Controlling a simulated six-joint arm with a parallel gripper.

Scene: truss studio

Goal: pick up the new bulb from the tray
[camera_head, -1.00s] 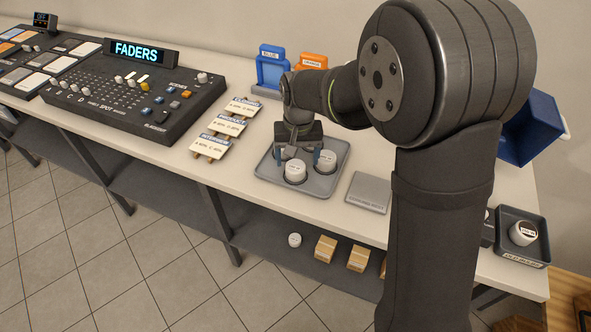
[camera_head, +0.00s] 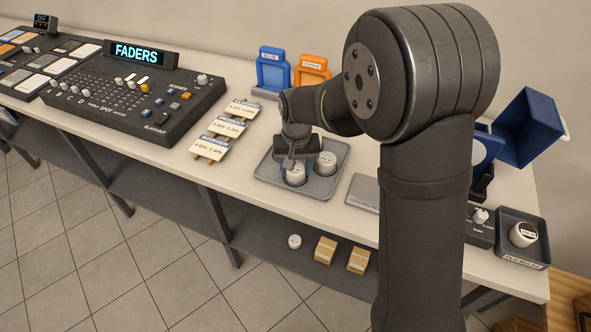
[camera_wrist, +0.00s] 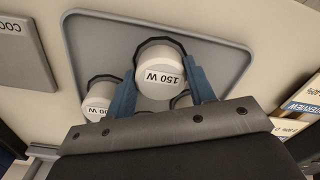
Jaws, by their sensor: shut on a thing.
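The grey tray (camera_head: 322,188) sits on the bench and holds white bulbs with dark rims. My gripper (camera_head: 296,170) points down over its front part. Its blue fingers are shut on a bulb labelled 150 W (camera_wrist: 158,80), one finger on each side. In the head view this bulb (camera_head: 295,176) is partly covered by the gripper and sits in or just above the tray. A second bulb (camera_head: 325,164) stands to its right; a bulb with a partly readable W label (camera_wrist: 101,98) is left in the wrist view. A third bulb (camera_wrist: 181,100) is mostly hidden behind the gripped one.
A flat grey plate (camera_head: 363,193) lies right of the tray. Label cards (camera_head: 225,128) lie to its left, with blue (camera_head: 272,70) and orange (camera_head: 312,70) frames behind. A dark tray (camera_head: 522,262) holding a bulb and a tilted blue bin (camera_head: 527,128) are at the right.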

